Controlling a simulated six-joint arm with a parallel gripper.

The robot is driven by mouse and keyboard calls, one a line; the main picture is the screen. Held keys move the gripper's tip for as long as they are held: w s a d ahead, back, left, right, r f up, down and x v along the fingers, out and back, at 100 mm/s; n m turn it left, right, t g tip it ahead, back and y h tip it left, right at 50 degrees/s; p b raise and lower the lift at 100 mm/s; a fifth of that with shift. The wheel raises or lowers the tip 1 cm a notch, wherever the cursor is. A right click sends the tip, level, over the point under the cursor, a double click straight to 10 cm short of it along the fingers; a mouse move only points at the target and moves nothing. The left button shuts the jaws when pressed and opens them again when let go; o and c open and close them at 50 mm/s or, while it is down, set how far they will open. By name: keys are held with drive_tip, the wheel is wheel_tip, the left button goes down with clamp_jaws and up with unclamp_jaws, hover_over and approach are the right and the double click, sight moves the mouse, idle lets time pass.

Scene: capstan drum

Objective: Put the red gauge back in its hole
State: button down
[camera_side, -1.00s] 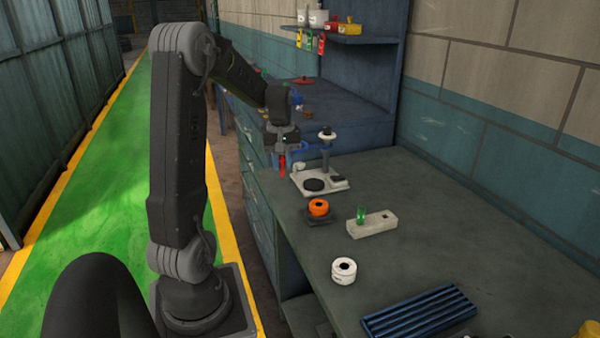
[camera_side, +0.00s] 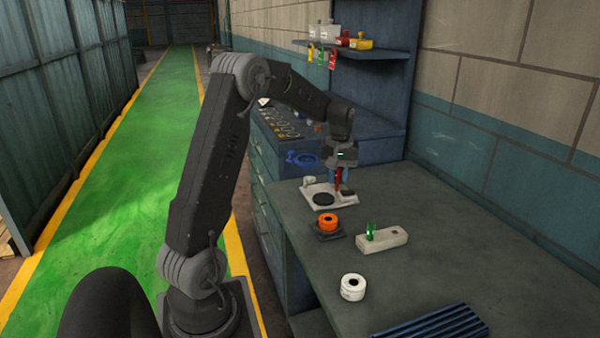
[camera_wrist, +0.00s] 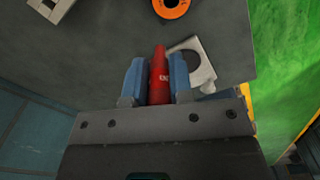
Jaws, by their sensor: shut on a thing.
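My gripper (camera_side: 339,172) is shut on the red gauge (camera_wrist: 159,77), which sits upright between the two blue fingers in the wrist view. In the side view the gauge (camera_side: 338,181) hangs below my gripper, in front of or over the white stand plate; its height above it is unclear. The pale block (camera_side: 384,238) lies on the bench, nearer the side camera. The green gauge (camera_side: 370,231) stands at its left end and a dark empty hole (camera_side: 397,232) shows toward its right end. Part of the pale block (camera_wrist: 62,6) shows at the wrist view's top left.
The white plate (camera_side: 312,190) with a dark disc is close to the gauge. An orange ring (camera_side: 327,222) on a dark base stands left of the block. A white roll (camera_side: 353,287) and a blue ribbed tray (camera_side: 432,325) lie nearer. The bench right of the block is clear.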

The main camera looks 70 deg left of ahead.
drive_tip(key=w+d+f+m, duration=0.1)
drive_tip(key=w+d+f, duration=0.2)
drive_tip(key=w+d, duration=0.2)
drive_tip(key=w+d+f+m, duration=0.2)
drive_tip(key=w+d+f, duration=0.1)
drive_tip(key=w+d, duration=0.3)
drive_tip(key=shift+w+d+f+m, duration=0.25)
drive_tip(key=shift+w+d+m, duration=0.05)
drive_tip(key=shift+w, duration=0.55)
drive_tip(key=shift+f, duration=2.55)
idle(2.8)
drive_tip(key=c, duration=0.9)
unclamp_jaws()
